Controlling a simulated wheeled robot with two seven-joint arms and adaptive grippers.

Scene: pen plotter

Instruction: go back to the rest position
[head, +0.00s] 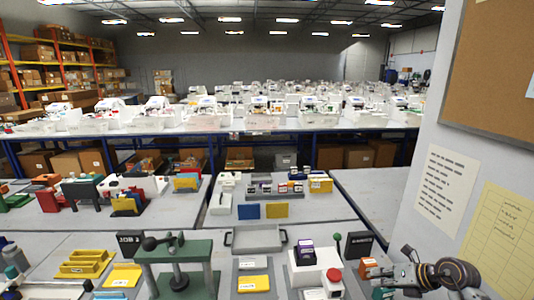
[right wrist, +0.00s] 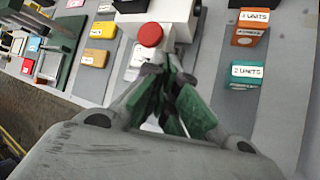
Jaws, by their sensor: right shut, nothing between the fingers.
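My right gripper (head: 374,270) is at the lower right of the head view, just right of the white machine (head: 308,272) with a red button (head: 334,275). In the right wrist view its green-padded fingers (right wrist: 168,105) are closed together with nothing between them. The red button (right wrist: 150,35) is just beyond the fingertips in that view, apart from them as far as I can tell. My left gripper is not in view.
A green press (head: 180,252) and a grey tray (head: 255,238) stand on the bench. An orange box (right wrist: 249,28) and a teal box (right wrist: 246,74) lie right of the fingers in the wrist view. A wall panel (head: 445,120) rises at right.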

